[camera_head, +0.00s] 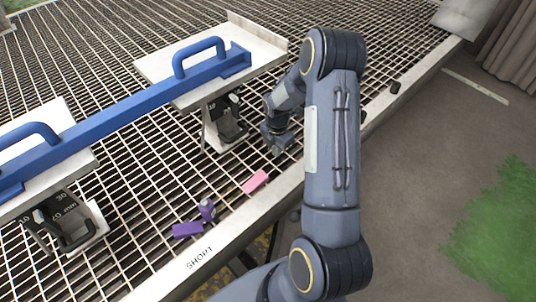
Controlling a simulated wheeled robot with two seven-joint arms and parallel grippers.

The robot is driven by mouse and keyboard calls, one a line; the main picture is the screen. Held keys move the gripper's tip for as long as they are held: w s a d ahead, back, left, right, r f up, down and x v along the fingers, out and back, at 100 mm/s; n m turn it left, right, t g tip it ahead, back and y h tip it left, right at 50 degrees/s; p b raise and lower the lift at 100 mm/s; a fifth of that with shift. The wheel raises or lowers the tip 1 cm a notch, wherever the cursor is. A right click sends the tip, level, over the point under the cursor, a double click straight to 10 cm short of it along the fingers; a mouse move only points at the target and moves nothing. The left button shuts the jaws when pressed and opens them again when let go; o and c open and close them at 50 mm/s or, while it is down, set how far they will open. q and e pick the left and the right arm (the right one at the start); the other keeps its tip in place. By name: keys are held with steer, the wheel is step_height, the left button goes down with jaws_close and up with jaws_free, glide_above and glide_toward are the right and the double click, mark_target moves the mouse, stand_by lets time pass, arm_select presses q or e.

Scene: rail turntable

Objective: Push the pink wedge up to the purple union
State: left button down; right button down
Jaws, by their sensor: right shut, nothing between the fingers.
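The pink wedge (256,181) lies flat on the metal grating close to its front rail. The purple union (208,209) is a small dark purple, roundish piece to the lower left of the wedge, with a clear gap between them. My right gripper (278,147) is shut and empty, low over the grating, just beyond the pink wedge and slightly to its right. It looks apart from the wedge. My left gripper is not in view.
A flat purple block (187,230) lies beside the union. A blue bar with handles (130,106) spans two white plates, with dark clamp-like stands (230,128) below. The rail edge marked SHORT (200,257) runs along the front. The grating between wedge and union is clear.

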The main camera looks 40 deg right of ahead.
mark_target(245, 192)
step_height(245, 192, down, 8)
steer(key=shift+r+b, duration=0.1)
steer(key=shift+b, duration=1.15)
steer(key=a, duration=0.2)
steer(key=shift+s+a+r, duration=0.1)
steer(key=shift+a, duration=0.25)
steer(key=shift+s+a+r+b, duration=0.1)
steer(key=shift+a+b, duration=0.25)
steer(key=shift+a, duration=0.35)
steer(key=a, duration=0.7)
steer(key=s+a, duration=0.1)
steer(key=a, duration=0.3)
steer(key=shift+p, duration=0.3)
steer(key=shift+d, duration=0.15)
